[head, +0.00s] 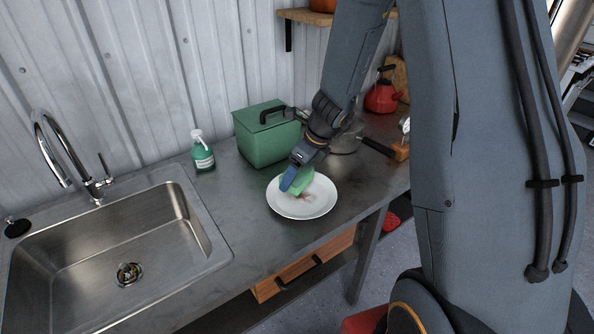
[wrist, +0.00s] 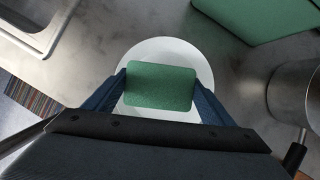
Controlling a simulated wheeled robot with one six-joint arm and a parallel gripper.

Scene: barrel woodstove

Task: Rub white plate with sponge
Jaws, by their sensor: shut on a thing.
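The white plate (head: 315,204) lies on the metal counter and carries a reddish-brown smear on its surface. The green sponge (head: 302,181) is held over the upper left part of the plate. My gripper (head: 291,183) has blue fingers and is shut on the sponge. In the wrist view the sponge (wrist: 160,85) sits between the two fingers and hides the middle of the plate (wrist: 165,47). I cannot tell whether the sponge touches the plate.
A steel sink (head: 110,245) with a tap (head: 75,160) is at the left. A soap bottle (head: 202,152) and a green box (head: 267,135) stand behind the plate. A pot (head: 346,141) and a red kettle (head: 382,95) are at the back right. Counter between sink and plate is clear.

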